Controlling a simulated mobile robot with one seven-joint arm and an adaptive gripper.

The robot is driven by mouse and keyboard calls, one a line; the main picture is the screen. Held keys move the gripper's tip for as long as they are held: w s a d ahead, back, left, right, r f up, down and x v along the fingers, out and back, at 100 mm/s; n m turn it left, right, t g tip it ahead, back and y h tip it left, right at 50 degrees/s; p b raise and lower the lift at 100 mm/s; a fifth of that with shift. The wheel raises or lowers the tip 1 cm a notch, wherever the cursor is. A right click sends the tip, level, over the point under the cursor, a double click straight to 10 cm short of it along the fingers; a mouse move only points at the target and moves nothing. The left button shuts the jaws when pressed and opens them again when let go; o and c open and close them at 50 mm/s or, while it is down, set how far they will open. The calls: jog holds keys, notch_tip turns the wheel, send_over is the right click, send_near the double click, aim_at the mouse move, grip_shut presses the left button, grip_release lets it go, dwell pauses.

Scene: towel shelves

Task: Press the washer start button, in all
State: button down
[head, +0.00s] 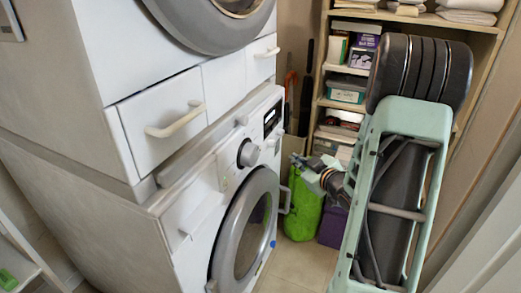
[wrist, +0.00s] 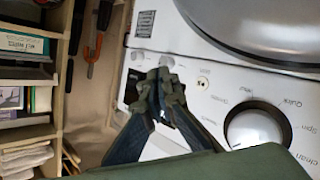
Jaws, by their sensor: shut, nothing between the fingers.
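The lower machine, a white washer (head: 187,228), has a round grey-rimmed door and a control panel with a large silver knob (head: 248,153) and a dark display (head: 272,117). In the wrist view the knob (wrist: 255,128) is right of my gripper (wrist: 165,88), and small round buttons (wrist: 167,61) show just above the fingertips. I cannot tell which one is the start button. My gripper is shut and empty, in front of the panel and hiding part of it. In the head view the gripper (head: 311,163) is right of the panel; contact cannot be told.
A second white machine (head: 52,50) with a drawer (head: 160,125) is stacked above. Shelves (head: 318,60) with boxes and towels stand behind. A green bag (head: 302,207) and a purple item (head: 333,226) sit on the floor (head: 293,262) beyond the washer door.

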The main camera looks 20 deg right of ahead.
jog(key=w+a+b, duration=0.1)
jog(key=w+a, duration=0.5)
jog(key=shift+w, duration=0.15)
dwell(0.4)
jog(key=shift+a+b, duration=0.15)
jog(key=shift+b, duration=0.25)
dwell(1.0)
jog(key=shift+w+a, duration=0.2)
jog(key=shift+w, duration=0.1)
